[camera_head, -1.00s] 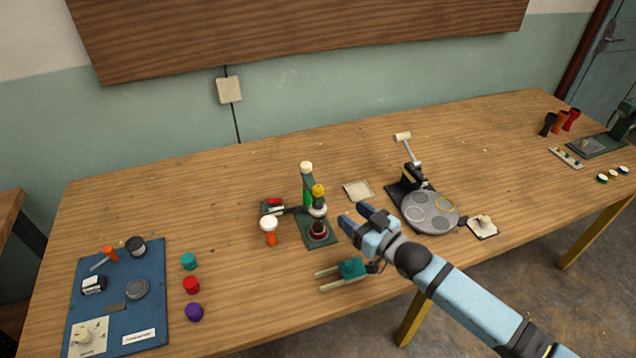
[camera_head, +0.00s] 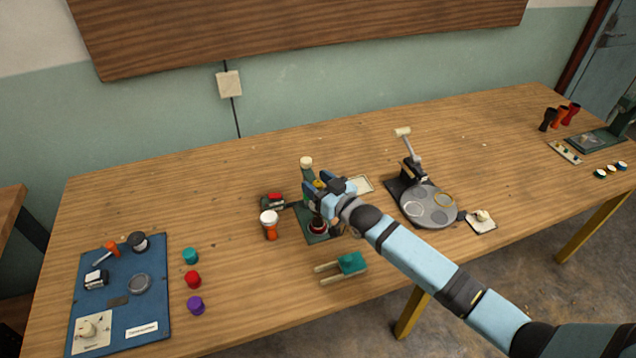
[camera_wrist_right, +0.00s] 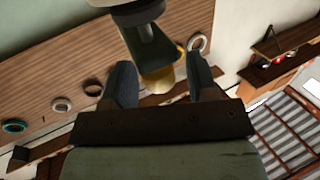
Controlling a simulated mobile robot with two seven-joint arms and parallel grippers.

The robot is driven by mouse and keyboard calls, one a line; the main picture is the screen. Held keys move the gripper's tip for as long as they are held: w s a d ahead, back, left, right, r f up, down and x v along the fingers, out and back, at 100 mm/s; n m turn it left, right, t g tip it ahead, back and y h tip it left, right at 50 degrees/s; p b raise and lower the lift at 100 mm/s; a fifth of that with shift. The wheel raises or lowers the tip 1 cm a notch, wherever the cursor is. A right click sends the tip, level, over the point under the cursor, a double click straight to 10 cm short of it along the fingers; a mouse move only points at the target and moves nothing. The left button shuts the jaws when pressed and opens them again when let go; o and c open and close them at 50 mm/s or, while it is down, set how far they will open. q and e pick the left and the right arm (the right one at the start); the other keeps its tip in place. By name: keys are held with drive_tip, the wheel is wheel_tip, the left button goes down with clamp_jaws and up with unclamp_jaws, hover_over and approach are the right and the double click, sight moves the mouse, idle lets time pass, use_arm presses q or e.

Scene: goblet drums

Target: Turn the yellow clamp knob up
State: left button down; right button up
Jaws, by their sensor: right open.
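The yellow clamp knob (camera_head: 318,184) sits on the green clamp stand (camera_head: 307,172) near the table's middle; my right gripper partly hides it in the head view. My right gripper (camera_head: 316,180) is open, with its fingertips at the knob's height. In the right wrist view the yellow knob (camera_wrist_right: 158,78) lies between the two spread fingers (camera_wrist_right: 160,72), below a dark cylindrical part. I see gaps beside it there; whether a finger touches it I cannot tell. My left gripper is not in view.
An orange goblet drum with white top (camera_head: 269,224) stands left of the stand. A teal block with two prongs (camera_head: 350,263) lies in front. A grey round plate fixture (camera_head: 428,207) stands right. A blue board (camera_head: 120,300) and several coloured caps are at left. The table's back left is clear.

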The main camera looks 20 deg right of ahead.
drive_tip(key=c, duration=0.9)
drive_tip(key=shift+w+r+n+g+y+b, duration=0.1)
drive_tip(key=shift+n+g+y+b, duration=0.7)
drive_tip(key=shift+n+y, duration=0.45)
drive_tip(key=shift+n+g+y+b, duration=0.65)
drive_tip(key=shift+g+y+b, duration=0.05)
drive_tip(key=shift+y, duration=0.45)
drive_tip(key=shift+n+g+y, duration=0.4)
drive_tip(key=shift+g+y, duration=0.1)
drive_tip(key=shift+g, duration=0.2)
drive_tip(key=o, duration=0.9)
